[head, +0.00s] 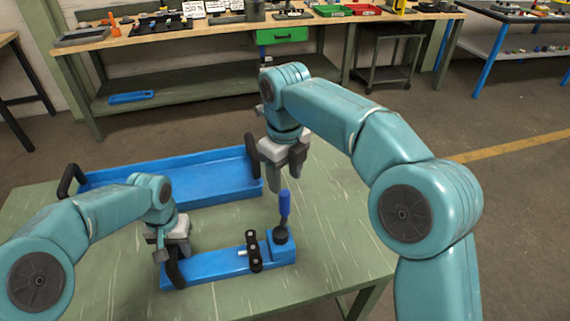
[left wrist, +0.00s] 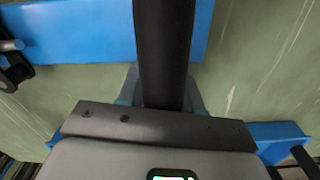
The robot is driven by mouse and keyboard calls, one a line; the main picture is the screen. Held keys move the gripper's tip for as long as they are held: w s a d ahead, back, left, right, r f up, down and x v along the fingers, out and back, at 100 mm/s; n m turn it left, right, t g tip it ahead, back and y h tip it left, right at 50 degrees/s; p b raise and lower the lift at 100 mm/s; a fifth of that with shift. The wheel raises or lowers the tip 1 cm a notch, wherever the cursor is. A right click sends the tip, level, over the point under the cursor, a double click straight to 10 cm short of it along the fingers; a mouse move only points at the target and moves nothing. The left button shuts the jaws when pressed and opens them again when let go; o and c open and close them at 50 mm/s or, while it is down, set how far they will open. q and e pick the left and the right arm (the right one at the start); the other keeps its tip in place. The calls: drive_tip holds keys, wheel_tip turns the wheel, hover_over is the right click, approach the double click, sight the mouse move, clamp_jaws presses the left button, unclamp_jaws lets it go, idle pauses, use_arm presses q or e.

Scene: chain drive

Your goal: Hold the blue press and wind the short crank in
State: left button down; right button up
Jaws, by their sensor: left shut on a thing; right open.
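The blue press (head: 215,266) lies on the green table, with a black upright handle (head: 174,268) at its left end and black chain links (head: 253,251) across its middle. The short crank, with its blue grip (head: 285,204) upright, stands on a black round hub (head: 280,236) at the press's right end. My left gripper (head: 168,250) is shut on the black handle, which also runs between its fingers in the left wrist view (left wrist: 165,50). My right gripper (head: 284,174) is open, pointing down just above the blue grip, apart from it.
A blue tray (head: 215,172) with black end handles lies behind the press on the green table (head: 335,220). The table right of the press is clear. A workbench (head: 110,42) with tools stands at the back, beyond open floor.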

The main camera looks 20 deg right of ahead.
use_arm(q)
drive_tip(key=shift+f, duration=0.1)
use_arm(e)
drive_tip(key=shift+r, duration=1.7)
use_arm(q)
drive_tip(key=c, duration=0.7)
unclamp_jaws()
